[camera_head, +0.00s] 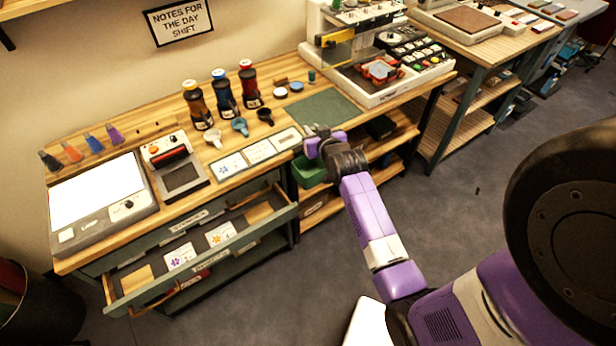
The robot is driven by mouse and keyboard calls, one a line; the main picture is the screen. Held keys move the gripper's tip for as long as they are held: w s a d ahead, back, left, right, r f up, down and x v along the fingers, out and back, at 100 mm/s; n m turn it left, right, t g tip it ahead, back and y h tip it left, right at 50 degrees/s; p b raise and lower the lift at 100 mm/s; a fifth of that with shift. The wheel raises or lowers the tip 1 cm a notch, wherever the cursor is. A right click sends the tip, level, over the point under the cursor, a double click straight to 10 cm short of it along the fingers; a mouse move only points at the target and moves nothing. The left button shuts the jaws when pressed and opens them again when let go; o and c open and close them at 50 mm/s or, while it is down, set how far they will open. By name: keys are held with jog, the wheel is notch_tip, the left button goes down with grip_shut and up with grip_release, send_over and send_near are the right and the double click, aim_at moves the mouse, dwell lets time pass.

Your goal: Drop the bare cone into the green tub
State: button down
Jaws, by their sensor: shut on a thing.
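My gripper (318,132) is at the front right part of the wooden table, by the edge of a dark green mat. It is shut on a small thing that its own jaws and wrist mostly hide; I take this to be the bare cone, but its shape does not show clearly. The green tub (309,172) is just below my gripper, at the table's front edge. My gripper and wrist partly cover the tub, and its inside cannot be seen well. No other bare cone stands out on the table.
The green mat (322,108) lies bare behind my gripper. White cards (258,152) lie to its left, with several bottles (222,90) behind. An open drawer (205,243) with cards juts from the table's front left. A large machine (385,65) stands at the back right.

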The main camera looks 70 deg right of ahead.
jog(key=shift+d+f, duration=0.15)
jog(key=shift+f, duration=0.15)
notch_tip(320, 180, down, 6)
jog(key=b, duration=0.5)
jog(key=shift+r, duration=0.25)
jog(key=shift+r, duration=0.1)
jog(key=c, duration=1.3)
grip_release()
jog(key=v, duration=0.8)
jog(key=shift+b, duration=0.3)
jog(key=shift+w, duration=0.1)
